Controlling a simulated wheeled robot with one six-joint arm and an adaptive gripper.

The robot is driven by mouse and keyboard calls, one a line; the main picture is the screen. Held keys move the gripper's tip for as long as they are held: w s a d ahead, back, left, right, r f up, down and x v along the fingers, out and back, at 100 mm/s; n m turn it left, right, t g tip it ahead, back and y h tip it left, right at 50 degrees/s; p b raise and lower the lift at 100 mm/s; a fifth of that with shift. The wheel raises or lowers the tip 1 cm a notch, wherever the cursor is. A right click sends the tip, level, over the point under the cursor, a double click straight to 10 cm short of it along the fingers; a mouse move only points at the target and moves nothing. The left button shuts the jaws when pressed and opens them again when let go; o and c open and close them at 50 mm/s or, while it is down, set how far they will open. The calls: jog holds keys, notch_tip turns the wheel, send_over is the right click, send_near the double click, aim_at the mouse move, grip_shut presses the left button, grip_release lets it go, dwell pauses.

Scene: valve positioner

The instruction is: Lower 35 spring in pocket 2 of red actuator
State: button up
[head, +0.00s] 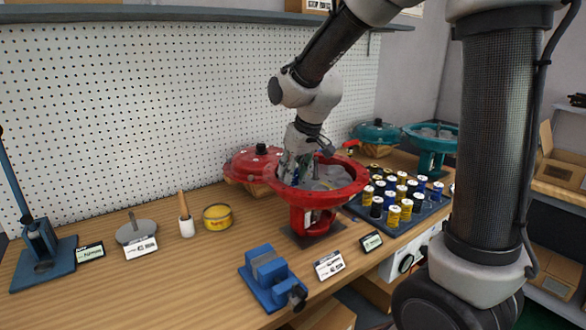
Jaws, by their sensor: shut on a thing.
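The red actuator (312,208) stands open on the bench, its round bowl facing up on a pedestal. Grey inner parts (330,180) show inside the bowl; I cannot make out pocket 2 or any pocket numbers. My gripper (296,172) points down into the left part of the bowl, at or just below the rim's height. It is shut on a spring, but the fingers and the bowl hide nearly all of it. I cannot read a 35 marking or tell whether the spring touches the pocket floor.
A rack (418,220) of yellow, blue and black springs stands right of the actuator. A red cover (252,163) lies behind left. A teal actuator (432,145) and teal cover (376,132) stand at the back right. A blue vise (270,275) and yellow tin (217,217) are nearer.

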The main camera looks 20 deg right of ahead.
jog(key=o, duration=1.2)
jog(key=shift+o, duration=0.2)
jog(key=v, duration=1.2)
jog(key=s+d+f+m, duration=0.2)
jog(key=s+d, duration=0.4)
jog(key=s, duration=0.5)
jog(key=s+d+f+m+h, duration=0.1)
jog(key=s+d+f+m, duration=0.1)
jog(key=s+d, duration=0.5)
jog(key=s, duration=0.3)
jog(key=shift+s+h, duration=0.3)
jog(key=shift+s, duration=0.05)
